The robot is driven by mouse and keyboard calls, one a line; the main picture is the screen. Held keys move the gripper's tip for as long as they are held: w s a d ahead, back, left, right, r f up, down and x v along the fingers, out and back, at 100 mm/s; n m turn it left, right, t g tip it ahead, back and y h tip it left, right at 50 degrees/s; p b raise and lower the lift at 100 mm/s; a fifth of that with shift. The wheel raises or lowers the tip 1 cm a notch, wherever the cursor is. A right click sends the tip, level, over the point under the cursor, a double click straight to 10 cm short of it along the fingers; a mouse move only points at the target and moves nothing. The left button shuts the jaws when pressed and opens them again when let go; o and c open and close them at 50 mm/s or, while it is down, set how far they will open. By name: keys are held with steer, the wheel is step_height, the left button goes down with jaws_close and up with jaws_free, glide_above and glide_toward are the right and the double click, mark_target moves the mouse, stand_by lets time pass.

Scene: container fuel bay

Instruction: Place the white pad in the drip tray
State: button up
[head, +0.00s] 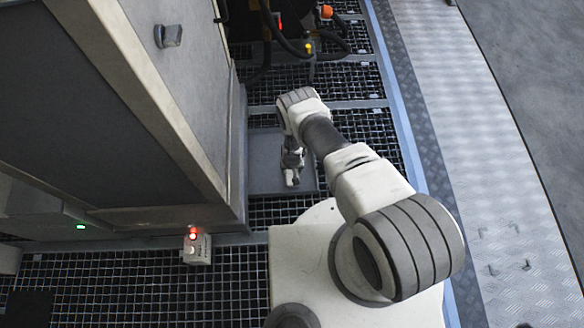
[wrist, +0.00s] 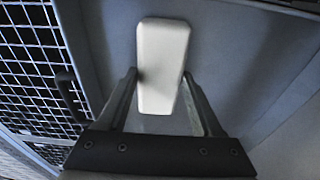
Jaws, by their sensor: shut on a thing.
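The white pad (wrist: 162,60) is a pale block with rounded corners. In the wrist view it sits between the two fingers of my gripper (wrist: 162,88), which is shut on its near part. The far part sticks out past the fingertips. Behind it is the flat grey floor of the drip tray (wrist: 228,50). In the head view, the drip tray (head: 264,165) lies on the grating, and my gripper (head: 291,172) is over it. The pad is hard to tell apart from my gripper there. I cannot tell whether the pad touches the tray.
A tall grey cabinet (head: 135,90) stands just left of the tray. A small box with a red light (head: 196,247) is at its lower corner. Dark hoses (head: 290,40) hang beyond the tray. A tread-plate walkway (head: 470,130) is clear on the right.

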steer(key=o, duration=1.3)
